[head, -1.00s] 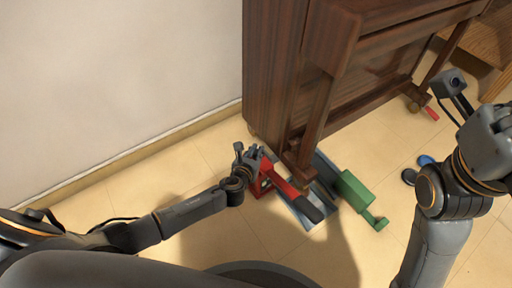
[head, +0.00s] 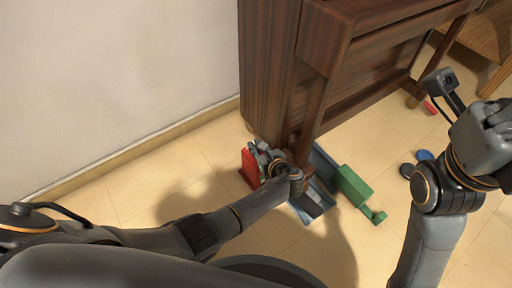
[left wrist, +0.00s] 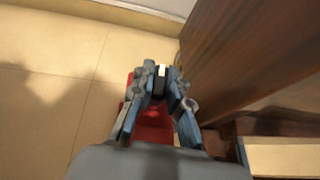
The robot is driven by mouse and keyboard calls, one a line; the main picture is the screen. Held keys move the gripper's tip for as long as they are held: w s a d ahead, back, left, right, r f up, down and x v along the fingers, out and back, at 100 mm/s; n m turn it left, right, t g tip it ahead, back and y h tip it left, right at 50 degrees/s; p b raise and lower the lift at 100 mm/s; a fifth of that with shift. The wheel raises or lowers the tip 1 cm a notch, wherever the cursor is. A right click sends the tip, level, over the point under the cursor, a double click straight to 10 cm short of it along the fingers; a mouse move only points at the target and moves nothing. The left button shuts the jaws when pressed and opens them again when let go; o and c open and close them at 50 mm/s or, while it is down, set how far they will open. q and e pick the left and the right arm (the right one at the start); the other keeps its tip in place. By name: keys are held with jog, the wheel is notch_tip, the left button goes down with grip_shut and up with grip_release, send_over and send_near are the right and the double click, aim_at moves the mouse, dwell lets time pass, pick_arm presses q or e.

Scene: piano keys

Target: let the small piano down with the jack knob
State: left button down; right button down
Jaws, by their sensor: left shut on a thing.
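The small piano (head: 272,75), a dark brown upright, stands at the back against the wall. A red jack (head: 249,168) is on the floor by its near left corner and shows as a red body under my fingers in the left wrist view (left wrist: 152,128). My left gripper (head: 262,152) is at the top of the jack. In the left wrist view its fingers (left wrist: 161,82) are shut on a small dark knob (left wrist: 161,76) with a white mark. The wrist hides part of the jack. My right gripper (head: 490,128) is at the right edge, its fingers unclear.
A green piece (head: 353,186) and a blue-grey flat frame (head: 311,214) lie on the tiles beside the jack, near the piano's front leg. Dark and blue round pads (head: 425,156) and a red piece (head: 430,107) lie further right. The near-left floor is clear.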

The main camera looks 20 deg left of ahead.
pick_arm(q)
jog(key=shift+n+g+y, duration=0.3)
jog(key=shift+n+y, duration=0.1)
jog(key=c, duration=1.3)
grip_release()
jog(key=shift+r, duration=0.1)
notch_tip(320, 180, up, 10)
jog(key=shift+f, duration=0.1)
